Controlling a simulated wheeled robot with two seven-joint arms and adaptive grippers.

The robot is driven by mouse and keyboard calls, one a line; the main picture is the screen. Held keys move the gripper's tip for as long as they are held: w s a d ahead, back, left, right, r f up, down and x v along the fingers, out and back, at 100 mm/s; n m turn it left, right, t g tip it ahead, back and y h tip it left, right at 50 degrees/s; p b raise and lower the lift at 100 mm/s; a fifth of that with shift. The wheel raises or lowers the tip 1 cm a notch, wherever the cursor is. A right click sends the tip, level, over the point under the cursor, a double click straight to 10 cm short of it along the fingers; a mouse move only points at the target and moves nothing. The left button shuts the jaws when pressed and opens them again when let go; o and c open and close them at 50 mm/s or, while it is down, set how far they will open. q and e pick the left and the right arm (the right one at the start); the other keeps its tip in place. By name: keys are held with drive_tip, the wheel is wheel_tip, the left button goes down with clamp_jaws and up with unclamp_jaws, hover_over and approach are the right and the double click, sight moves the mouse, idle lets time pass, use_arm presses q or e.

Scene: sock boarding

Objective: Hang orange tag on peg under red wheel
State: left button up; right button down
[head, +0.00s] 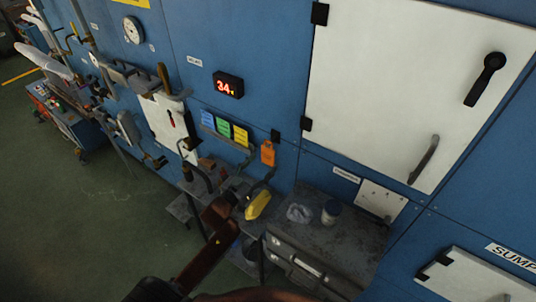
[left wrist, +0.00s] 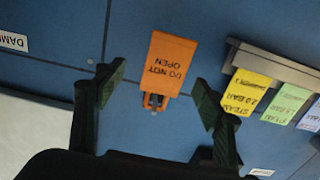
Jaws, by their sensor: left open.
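The orange tag (head: 267,154) hangs on the blue wall below a small dark bracket, right of a row of coloured cards. In the left wrist view the orange tag (left wrist: 168,64) shows upside down, reading "DO NOT OPEN", with its looped end towards me. My left gripper (head: 230,172) reaches up towards the wall, below and left of the tag. In the left wrist view the open fingers of the left gripper (left wrist: 155,95) stand either side of the tag's loop, with nothing seen held. I cannot make out a red wheel or its peg. My right gripper is not in view.
Blue, green and yellow cards (head: 224,128) sit in a wall rack beside the tag. A grey cabinet (head: 335,225) with a cup and crumpled cloth stands below right. A yellow object (head: 258,205) lies near my arm. Open floor (head: 90,220) is at left.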

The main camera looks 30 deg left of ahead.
sight(268, 154)
use_arm(q)
drive_tip(key=w, duration=0.3)
drive_tip(key=w+p, duration=0.1)
drive_tip(key=shift+w+a+r, duration=0.2)
drive_tip(key=shift+w+r, duration=0.05)
drive_tip(key=shift+r, duration=0.15)
drive_tip(key=shift+w+f, duration=0.15)
drive_tip(key=shift+w, duration=0.35)
drive_tip(key=shift+s, duration=0.1)
drive_tip(key=shift+c, duration=0.7)
drive_tip(key=c, duration=1)
drive_tip(key=shift+c, duration=0.2)
